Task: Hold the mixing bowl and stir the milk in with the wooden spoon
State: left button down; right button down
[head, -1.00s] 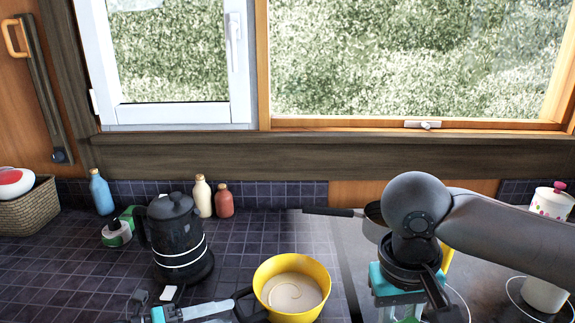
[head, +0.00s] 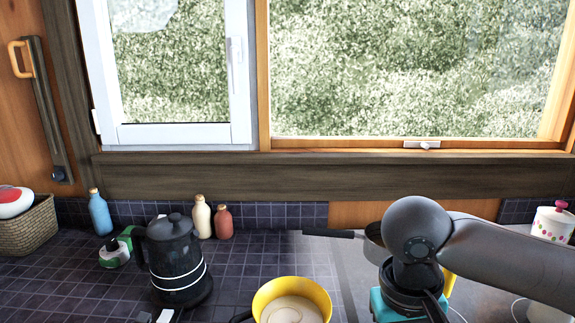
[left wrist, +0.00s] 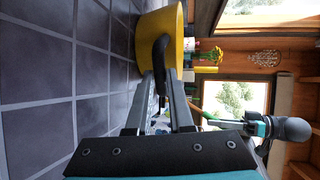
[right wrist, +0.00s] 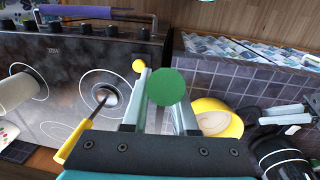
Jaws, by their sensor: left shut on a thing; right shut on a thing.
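The yellow mixing bowl (head: 318,291) stands on the counter at the bottom edge of the head view, with a pale cream, swirled content (head: 291,312). Its yellow side (left wrist: 160,35) and black handle (left wrist: 160,55) show in the left wrist view. My left gripper (left wrist: 160,75) is shut on that handle. My right gripper (right wrist: 160,75) is shut on a green thing with a round end (right wrist: 165,87). In the left wrist view it looks like a green stick (left wrist: 205,118) below the gripper, to the right of the bowl in the head view. I cannot tell whether it is the spoon.
A black kettle (head: 176,265) stands left of the bowl. Bottles (head: 202,217) line the back wall. A dark pan (head: 372,243) sits on the hob (right wrist: 60,65) to the right. A yellow-handled utensil (right wrist: 80,132) lies over a burner. A white pot (head: 552,224) stands far right.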

dwell(0.4)
jog(key=w+a+r+m+y, duration=0.4)
jog(key=w+a+r+m, duration=0.25)
jog(key=a+r, duration=0.65)
jog(key=w+a+f, duration=0.1)
jog(key=w+f, duration=0.4)
jog(key=f, duration=0.7)
jog(key=shift+w+a, duration=0.15)
jog(key=shift+w, duration=0.1)
jog(key=shift+n, duration=0.25)
